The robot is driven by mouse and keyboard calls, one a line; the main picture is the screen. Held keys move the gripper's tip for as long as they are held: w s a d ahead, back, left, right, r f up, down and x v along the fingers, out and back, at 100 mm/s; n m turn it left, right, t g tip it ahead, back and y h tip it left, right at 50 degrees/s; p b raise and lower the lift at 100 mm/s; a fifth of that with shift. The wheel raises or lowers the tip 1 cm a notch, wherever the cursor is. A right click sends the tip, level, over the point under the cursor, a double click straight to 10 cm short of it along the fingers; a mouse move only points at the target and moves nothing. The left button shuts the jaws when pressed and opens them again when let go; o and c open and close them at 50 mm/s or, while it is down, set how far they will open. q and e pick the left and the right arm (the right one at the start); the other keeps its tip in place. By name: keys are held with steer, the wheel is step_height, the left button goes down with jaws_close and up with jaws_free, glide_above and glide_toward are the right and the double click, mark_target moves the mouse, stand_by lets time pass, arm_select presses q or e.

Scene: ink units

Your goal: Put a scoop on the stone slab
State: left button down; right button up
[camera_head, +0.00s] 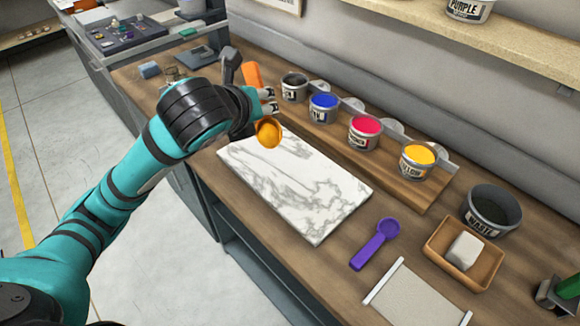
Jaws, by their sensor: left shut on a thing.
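The white marble stone slab (300,190) lies on the wooden workbench with a bare top. My left gripper (266,103) is shut on an orange scoop (252,76). The scoop's handle sticks up above the fingers. Its round bowl hangs below them and shows an orange-yellow inside. In the picture the bowl overlaps the slab's far edge; its height above the slab is hard to tell. A purple scoop (375,244) lies on the bench to the right of the slab. My right gripper is not in view.
Cups of black (294,88), blue (323,108), red (363,132) and yellow (418,160) ink stand in a wooden rack behind the slab. A waste tub (491,210), a wooden tray (487,268) with a pale block and a whitish panel (417,298) occupy the right.

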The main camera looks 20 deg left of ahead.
arm_select(q)
steer(key=shift+w+r+p, duration=0.1)
steer(key=shift+w+p, duration=0.2)
steer(key=w+f+y+p, duration=0.1)
steer(key=w+f+p, duration=0.2)
steer(key=w+p, duration=0.6)
arm_select(e)
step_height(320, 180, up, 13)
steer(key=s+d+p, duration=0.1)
steer(key=p, duration=0.2)
arm_select(q)
step_height(320, 180, down, 15)
steer(key=w+d+m+t+b, duration=0.1)
steer(key=d+m+b, duration=0.1)
steer(key=b, duration=0.3)
steer(key=shift+w+h, duration=0.2)
steer(key=shift+h, duration=0.1)
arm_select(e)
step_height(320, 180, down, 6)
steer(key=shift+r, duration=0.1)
arm_select(q)
steer(key=shift+f+b, duration=0.4)
steer(key=shift+f, duration=0.45)
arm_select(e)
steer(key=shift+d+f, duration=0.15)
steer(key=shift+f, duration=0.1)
